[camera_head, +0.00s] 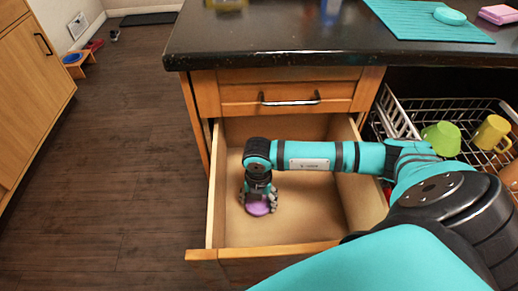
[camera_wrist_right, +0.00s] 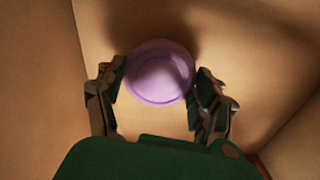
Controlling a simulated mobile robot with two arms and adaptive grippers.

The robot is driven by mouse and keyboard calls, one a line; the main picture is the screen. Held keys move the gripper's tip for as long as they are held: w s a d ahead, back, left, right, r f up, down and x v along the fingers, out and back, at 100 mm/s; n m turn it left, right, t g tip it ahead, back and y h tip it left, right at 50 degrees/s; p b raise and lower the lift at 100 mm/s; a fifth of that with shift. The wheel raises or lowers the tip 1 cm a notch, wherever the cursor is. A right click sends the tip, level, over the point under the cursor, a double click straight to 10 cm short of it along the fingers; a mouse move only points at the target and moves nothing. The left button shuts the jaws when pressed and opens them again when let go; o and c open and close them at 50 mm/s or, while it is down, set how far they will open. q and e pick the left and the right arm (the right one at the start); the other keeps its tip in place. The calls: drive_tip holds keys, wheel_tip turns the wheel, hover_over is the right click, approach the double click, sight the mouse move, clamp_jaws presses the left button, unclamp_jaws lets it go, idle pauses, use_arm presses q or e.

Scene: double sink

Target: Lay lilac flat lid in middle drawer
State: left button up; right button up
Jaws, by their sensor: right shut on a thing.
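The lilac flat lid (camera_head: 257,208) is round and lies low inside the open middle drawer (camera_head: 300,225). My right gripper (camera_head: 259,196) reaches down into the drawer and is shut on the lid. In the right wrist view the lid (camera_wrist_right: 160,73) sits between the two fingers of the right gripper (camera_wrist_right: 160,92), with the drawer floor close below it. I cannot tell whether the lid touches the floor. The drawer holds nothing else that I can see; my right arm hides part of it. My left gripper is not in view.
A shut drawer with a metal handle (camera_head: 290,100) is above, under the dark countertop (camera_head: 290,45). A pulled-out dish rack (camera_head: 400,115) at the right holds a green cup (camera_head: 441,139) and a yellow mug (camera_head: 491,132). A teal mat (camera_head: 425,20) lies on the counter.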

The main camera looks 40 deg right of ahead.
sight(258, 202)
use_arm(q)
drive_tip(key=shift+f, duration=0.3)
use_arm(e)
drive_tip(key=shift+f, duration=0.9)
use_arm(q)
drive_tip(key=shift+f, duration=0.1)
use_arm(e)
drive_tip(key=shift+f, duration=0.1)
drive_tip(key=o, duration=1)
drive_tip(key=shift+o, duration=0.2)
wheel_tip(258, 202, up, 5)
drive_tip(key=shift+f+p, duration=0.15)
drive_tip(key=shift+p, duration=0.5)
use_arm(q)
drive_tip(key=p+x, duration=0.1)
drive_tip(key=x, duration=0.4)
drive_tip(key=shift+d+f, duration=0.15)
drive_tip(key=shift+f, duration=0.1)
use_arm(e)
wheel_tip(258, 202, up, 8)
drive_tip(key=shift+f, duration=0.2)
